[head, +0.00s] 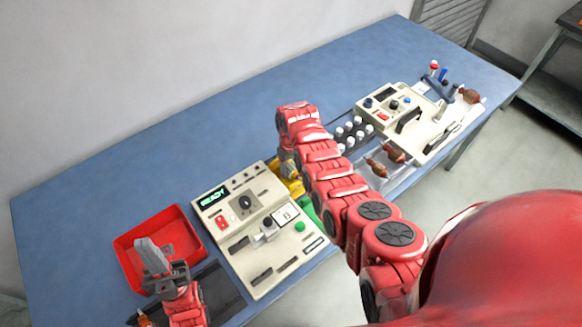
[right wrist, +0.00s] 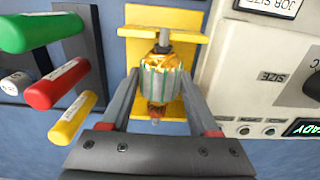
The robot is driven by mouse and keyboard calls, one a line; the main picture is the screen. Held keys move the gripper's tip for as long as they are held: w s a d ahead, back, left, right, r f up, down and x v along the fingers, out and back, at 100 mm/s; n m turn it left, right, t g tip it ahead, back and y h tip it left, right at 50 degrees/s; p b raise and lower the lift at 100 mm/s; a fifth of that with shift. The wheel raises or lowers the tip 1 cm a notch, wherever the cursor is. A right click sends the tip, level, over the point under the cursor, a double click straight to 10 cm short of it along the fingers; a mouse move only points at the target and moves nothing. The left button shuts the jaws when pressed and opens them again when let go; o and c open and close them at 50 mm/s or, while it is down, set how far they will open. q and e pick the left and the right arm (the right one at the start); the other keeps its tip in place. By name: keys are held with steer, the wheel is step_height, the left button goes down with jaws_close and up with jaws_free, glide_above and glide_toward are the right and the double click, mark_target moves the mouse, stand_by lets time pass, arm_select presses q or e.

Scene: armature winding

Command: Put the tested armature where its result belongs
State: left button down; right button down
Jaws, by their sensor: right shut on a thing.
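The armature (right wrist: 160,77), with copper windings and pale green strips, sits at the yellow holder (right wrist: 190,80) in the right wrist view. My right gripper (right wrist: 162,92) has a finger on each side of it and is shut on it. In the head view my right arm mostly hides the yellow holder (head: 292,186), and the armature cannot be made out there. The cream tester (head: 262,222) beside it shows READY. My left gripper (head: 152,256) is over the red bin (head: 192,226); whether its fingers are apart cannot be told.
A green piece (head: 308,212) shows beside the tester, partly hidden. A dark tray (head: 222,290) lies at the front left. Several white-capped spools (head: 350,132), brown-wound parts (head: 378,166) and another cream machine (head: 410,118) stand to the right. The blue table's back (head: 190,130) is clear.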

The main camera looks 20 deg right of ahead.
steer(key=shift+c, duration=0.3)
jaws_free()
steer(key=shift+r, duration=0.15)
steer(key=shift+r+b, duration=0.35)
steer(key=shift+r, duration=0.35)
step_height(320, 180, up, 6)
steer(key=shift+b, duration=0.85)
step_height(320, 180, up, 10)
steer(key=p, duration=0.6)
steer(key=shift+f+p, duration=0.15)
steer(key=shift+p, duration=0.15)
